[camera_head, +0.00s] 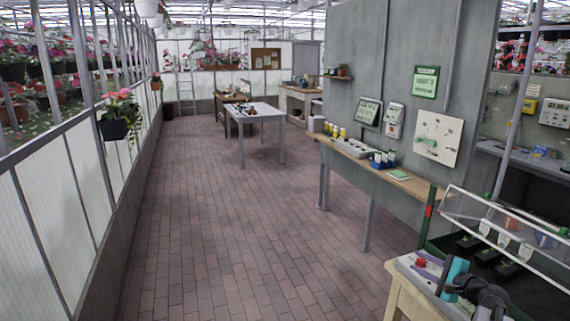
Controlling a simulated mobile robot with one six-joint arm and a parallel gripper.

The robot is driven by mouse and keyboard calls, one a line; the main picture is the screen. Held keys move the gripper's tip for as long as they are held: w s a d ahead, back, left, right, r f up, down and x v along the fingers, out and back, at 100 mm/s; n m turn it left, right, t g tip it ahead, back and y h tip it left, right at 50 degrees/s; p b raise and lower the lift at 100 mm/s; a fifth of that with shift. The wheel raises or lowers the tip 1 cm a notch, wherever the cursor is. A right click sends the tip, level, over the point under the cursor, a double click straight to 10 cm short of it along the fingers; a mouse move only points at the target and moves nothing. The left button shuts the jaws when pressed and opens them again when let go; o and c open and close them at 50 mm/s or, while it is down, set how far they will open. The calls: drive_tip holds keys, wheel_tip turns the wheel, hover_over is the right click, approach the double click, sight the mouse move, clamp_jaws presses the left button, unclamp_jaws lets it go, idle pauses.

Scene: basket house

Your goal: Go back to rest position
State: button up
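A dark grey, rounded, jointed shape (485,294) shows at the lower right, over a small light wooden table. It may be part of my arm, but I cannot be sure. A teal block (453,274) sits against its left end, with a thin black piece beside it. I cannot make out two fingertips there, so I cannot tell whether a gripper is open or shut, or whether it touches the teal block.
The small table (398,292) carries a grey panel with a red button (421,262). A clear-lidded case (500,225) stands behind. A long workbench (360,170) lines the grey wall; a white table (255,112) stands farther back. The brick floor (230,230) is clear.

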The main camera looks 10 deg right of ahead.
drive_tip(key=w+a+f+n+g+y, duration=0.2)
drive_tip(key=w+a+f+g+y, duration=0.15)
drive_tip(key=a+f, duration=0.85)
drive_tip(key=s+a+f+n+g+y, duration=0.1)
drive_tip(key=s+a+f+n+g, duration=0.15)
drive_tip(key=a+f, duration=0.6)
drive_tip(key=s+a+f+n+g, duration=0.2)
drive_tip(key=s+a+f, duration=0.25)
drive_tip(key=a, duration=0.65)
drive_tip(key=s+a+f+n+g+y, duration=0.1)
drive_tip(key=s+a+f+n+g, duration=0.15)
drive_tip(key=a+f, duration=0.6)
drive_tip(key=s+a+f+n+g+h, duration=0.1)
drive_tip(key=s+a+f+n+g, duration=0.3)
drive_tip(key=s, duration=0.5)
drive_tip(key=s+a+f+n+g+h, duration=0.1)
drive_tip(key=s+a+f+g+h, duration=0.15)
drive_tip(key=s+a+f, duration=0.6)
drive_tip(key=s+d+n+g+h, duration=0.3)
drive_tip(key=s+d+n+h, duration=0.2)
drive_tip(key=s+d, duration=0.6)
drive_tip(key=shift+s+f+n+g, duration=0.45)
drive_tip(key=shift+s+n, duration=0.65)
drive_tip(key=shift+s, duration=0.15)
